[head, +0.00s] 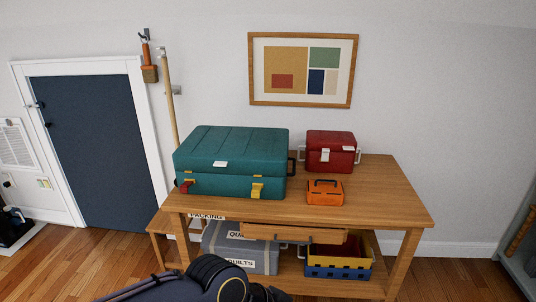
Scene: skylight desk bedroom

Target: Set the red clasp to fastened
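A large teal case (232,165) lies closed on the left part of the wooden desk (375,200). The red clasp (186,186) is on its front, near the left corner, by the seam between lid and body. It looks tilted, but it is too small to tell whether it is fastened. A yellow clasp (257,190) is on the same front, near the right corner. Part of my dark arm shows at the bottom edge, well below the case. No fingers of either gripper show in the head view.
A red box (331,150) and a small orange case (325,192) stand right of the teal case. A grey bin (240,250) and a blue and yellow crate (337,272) sit under the desktop. The desk's right end is clear. A wooden pole (169,105) leans behind.

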